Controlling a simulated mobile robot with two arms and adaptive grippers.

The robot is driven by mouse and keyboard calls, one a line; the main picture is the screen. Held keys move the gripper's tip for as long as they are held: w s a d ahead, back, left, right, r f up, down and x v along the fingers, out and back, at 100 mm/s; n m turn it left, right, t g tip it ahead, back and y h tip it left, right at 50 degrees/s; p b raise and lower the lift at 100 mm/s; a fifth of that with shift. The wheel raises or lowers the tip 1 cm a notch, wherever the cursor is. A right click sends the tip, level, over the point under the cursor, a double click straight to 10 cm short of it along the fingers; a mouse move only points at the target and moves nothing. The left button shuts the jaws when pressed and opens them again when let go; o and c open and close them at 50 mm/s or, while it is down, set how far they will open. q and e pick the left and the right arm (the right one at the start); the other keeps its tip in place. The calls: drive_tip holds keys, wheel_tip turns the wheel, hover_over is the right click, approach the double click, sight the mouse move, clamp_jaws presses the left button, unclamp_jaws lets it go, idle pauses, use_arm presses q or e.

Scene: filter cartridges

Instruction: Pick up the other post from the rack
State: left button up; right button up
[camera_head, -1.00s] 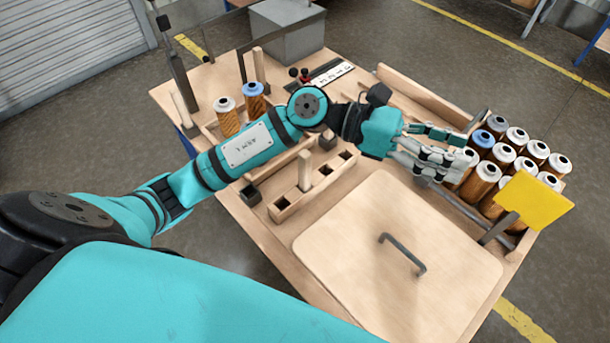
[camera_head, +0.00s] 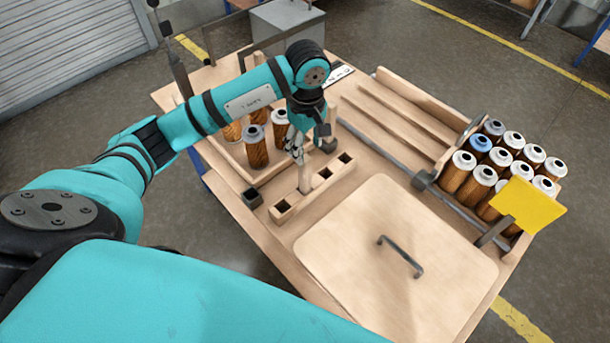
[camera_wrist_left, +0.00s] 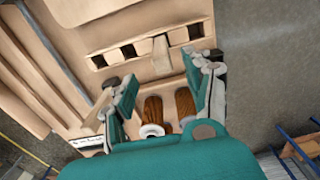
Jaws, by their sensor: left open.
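The rack (camera_head: 283,209) is a pale wooden block with square dark holes. It also shows in the wrist view (camera_wrist_left: 108,57). One light wooden post (camera_head: 304,181) stands upright in it, and in the wrist view the post (camera_wrist_left: 161,56) rises between empty holes. My right gripper is not in view.
Orange-brown cartridges (camera_head: 255,153) stand close behind the rack, near my left gripper. A wooden lid with a handle (camera_head: 365,285) lies in front. More cartridges (camera_head: 478,185) stand at the right by a yellow plate (camera_head: 530,205).

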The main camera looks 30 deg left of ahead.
sight(307, 158)
use_arm(q)
wheel_tip(307, 158, down, 5)
drive_tip(key=shift+r+p, duration=0.2)
drive_tip(key=shift+p, duration=0.3)
wheel_tip(307, 158, down, 5)
drive_tip(key=shift+s+a+r+p, duration=0.1)
drive_tip(key=shift+a+p, duration=0.05)
drive_tip(key=shift+p, duration=1.1)
drive_tip(key=shift+f, duration=0.25)
drive_tip(key=c, duration=1)
clamp_jaws()
